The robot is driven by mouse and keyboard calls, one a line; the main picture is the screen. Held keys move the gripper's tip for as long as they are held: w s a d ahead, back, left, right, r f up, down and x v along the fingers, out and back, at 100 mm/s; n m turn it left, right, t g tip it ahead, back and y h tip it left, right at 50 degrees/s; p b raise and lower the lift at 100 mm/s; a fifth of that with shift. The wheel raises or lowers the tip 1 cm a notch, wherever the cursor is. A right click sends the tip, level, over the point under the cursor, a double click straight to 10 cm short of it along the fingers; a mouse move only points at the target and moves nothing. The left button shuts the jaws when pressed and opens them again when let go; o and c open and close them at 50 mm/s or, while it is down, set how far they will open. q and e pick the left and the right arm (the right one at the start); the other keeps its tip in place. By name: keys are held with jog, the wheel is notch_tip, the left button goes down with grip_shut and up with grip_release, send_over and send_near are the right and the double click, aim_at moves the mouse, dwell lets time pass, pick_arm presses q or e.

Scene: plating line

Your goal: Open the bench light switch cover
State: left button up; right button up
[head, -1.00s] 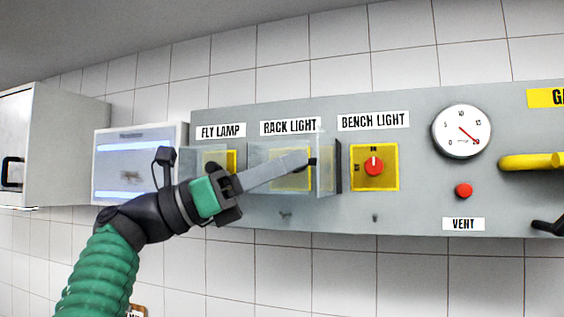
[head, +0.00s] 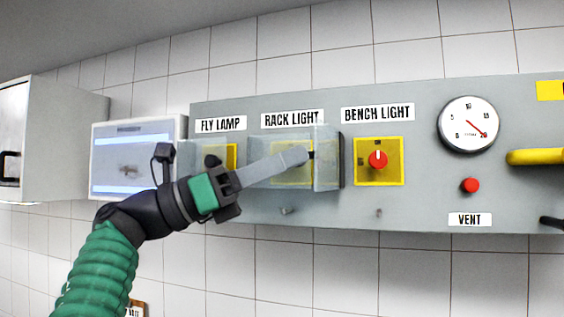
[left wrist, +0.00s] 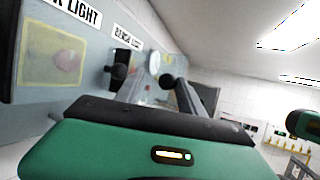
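The bench light switch is a red knob (head: 377,160) on a yellow plate under the BENCH LIGHT label (head: 378,113). Its clear cover (head: 328,172) stands swung out at the left of the plate, so the knob is bare. My left gripper (head: 308,155) reaches in from the left, with its dark fingertip at the cover's left edge. Whether they touch is unclear. In the left wrist view its two fingertips (left wrist: 143,77) show apart, with no solid object visible between them.
Left of the cover are the RACK LIGHT (head: 292,118) and FLY LAMP (head: 220,124) switches with clear covers, partly behind my arm. To the right are a gauge (head: 469,125), a red VENT button (head: 470,185) and a yellow handle (head: 535,157). A white cabinet (head: 50,140) stands at left.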

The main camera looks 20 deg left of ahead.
pick_arm(q)
jog(key=shift+a+f, duration=0.1)
jog(key=shift+a, duration=0.05)
dwell(0.4)
jog(key=b+v, duration=0.4)
jog(key=v, duration=1.2)
jog(key=shift+f, duration=0.15)
